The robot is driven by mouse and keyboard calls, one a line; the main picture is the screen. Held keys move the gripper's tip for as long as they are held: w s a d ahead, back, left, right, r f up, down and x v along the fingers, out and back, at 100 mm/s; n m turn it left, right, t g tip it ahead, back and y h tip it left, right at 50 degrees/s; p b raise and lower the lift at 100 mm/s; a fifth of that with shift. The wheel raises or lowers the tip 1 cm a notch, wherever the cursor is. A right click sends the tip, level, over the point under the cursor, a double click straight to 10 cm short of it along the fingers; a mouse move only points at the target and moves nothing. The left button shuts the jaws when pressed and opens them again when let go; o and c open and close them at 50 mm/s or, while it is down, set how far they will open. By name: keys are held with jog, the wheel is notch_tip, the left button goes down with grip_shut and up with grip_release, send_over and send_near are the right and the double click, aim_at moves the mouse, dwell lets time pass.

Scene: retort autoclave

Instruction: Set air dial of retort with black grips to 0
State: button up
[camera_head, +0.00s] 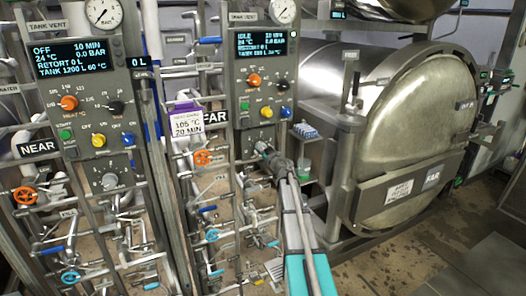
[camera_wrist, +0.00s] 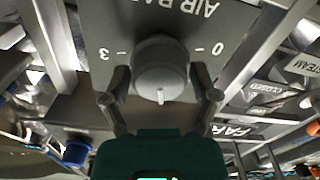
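The air dial (camera_wrist: 160,60) is a grey round knob on a grey plate lettered "AIR BAR", upside down in the wrist view. "0" is at its right and "3" at its left. A white mark on the knob points toward the bottom of that view, at neither number. My gripper (camera_wrist: 160,88) is open, with one finger on each side of the knob; I cannot tell whether they touch it. In the head view my gripper (camera_head: 262,149) is at the lower plate of the panel by the "FAR" sign (camera_head: 215,117) and hides the dial.
The far panel's display (camera_head: 262,44) reads "IDLE"; coloured knobs sit below it. The near panel (camera_head: 92,95) at left has its own grey dial (camera_head: 109,180). Pipes and orange handwheels (camera_head: 202,158) crowd around. A large steel retort (camera_head: 410,110) stands right, with floor in front.

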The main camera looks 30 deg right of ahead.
jog(key=c, duration=0.6)
jog(key=shift+n, duration=0.4)
jog(key=n, duration=0.8)
jog(key=shift+n, duration=0.4)
jog(key=n, duration=0.4)
jog(key=shift+n, duration=2.2)
